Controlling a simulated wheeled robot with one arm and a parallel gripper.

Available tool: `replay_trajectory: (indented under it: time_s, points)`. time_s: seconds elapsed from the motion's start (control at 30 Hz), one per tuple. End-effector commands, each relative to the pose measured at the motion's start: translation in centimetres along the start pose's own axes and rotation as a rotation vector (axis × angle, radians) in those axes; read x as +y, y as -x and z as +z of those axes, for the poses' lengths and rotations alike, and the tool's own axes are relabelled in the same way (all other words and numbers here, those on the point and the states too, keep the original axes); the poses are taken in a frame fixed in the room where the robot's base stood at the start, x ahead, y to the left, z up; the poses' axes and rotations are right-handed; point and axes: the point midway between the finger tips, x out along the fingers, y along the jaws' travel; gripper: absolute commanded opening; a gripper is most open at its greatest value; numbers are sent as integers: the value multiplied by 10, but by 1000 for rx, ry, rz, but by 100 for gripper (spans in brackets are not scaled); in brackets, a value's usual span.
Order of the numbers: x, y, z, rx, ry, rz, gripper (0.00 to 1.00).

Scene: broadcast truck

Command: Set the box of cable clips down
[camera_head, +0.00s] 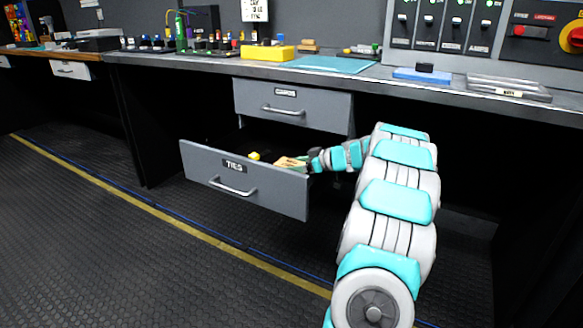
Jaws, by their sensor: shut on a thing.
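The box of cable clips (291,162) shows as a small tan shape at the tip of my arm. My gripper (308,163) is shut on it, at the right end of the open drawer labelled TIES (231,183). The box is over or inside that drawer, behind its front panel; I cannot tell whether it touches the drawer's floor. My fingertips are small and partly hidden. A small yellow item (254,156) shows in the drawer left of the box.
A closed drawer (293,106) sits just above the open one. The worktop (210,61) above holds a yellow box (268,53), a teal mat (331,64), a blue pad (422,76) and several small items. The ribbed floor (110,240) in front is clear.

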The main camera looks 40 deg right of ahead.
Motion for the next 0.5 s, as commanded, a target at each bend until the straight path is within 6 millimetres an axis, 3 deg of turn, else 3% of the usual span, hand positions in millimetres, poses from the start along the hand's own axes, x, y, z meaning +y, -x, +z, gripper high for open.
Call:
replay_trajectory:
  time_s: [0.5]
  points:
    - [0, -2, 7, 1, 1, 1, 14]
